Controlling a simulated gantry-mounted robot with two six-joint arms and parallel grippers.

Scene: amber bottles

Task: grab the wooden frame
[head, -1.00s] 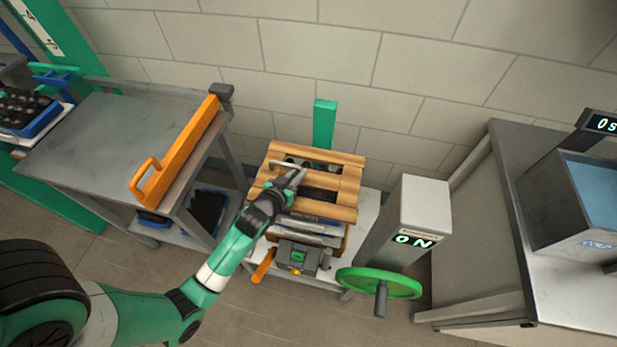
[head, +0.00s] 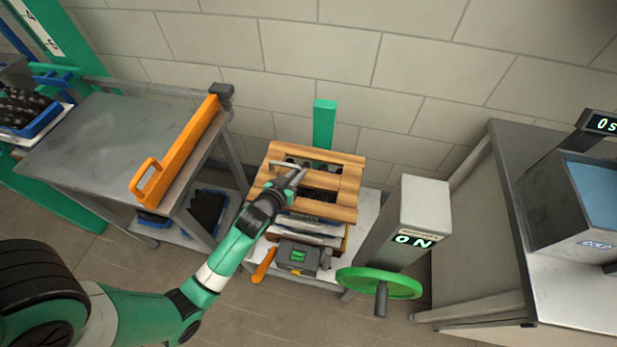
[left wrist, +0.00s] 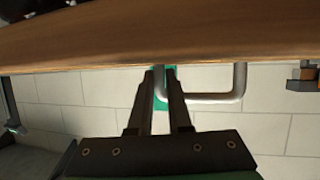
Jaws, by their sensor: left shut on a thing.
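The wooden frame (head: 339,212) of light brown slats lies on top of a stack on a small stand in the middle of the head view. A grey metal handle (left wrist: 215,97) sticks out from the frame's wooden edge (left wrist: 120,42) in the left wrist view. My left gripper (head: 298,176) reaches over the frame from the lower left. It is shut on the handle, with the fingers (left wrist: 162,75) close to the wooden edge. My arm hides part of the frame's near left side. My right gripper is not in view.
A grey table (head: 95,135) with an orange handled bar (head: 180,150) stands left. A grey post (head: 410,215) with an "ON" display and green handwheel (head: 380,283) is close on the right. Another table (head: 570,290) carries a bath (head: 590,190). A wall closes off the back.

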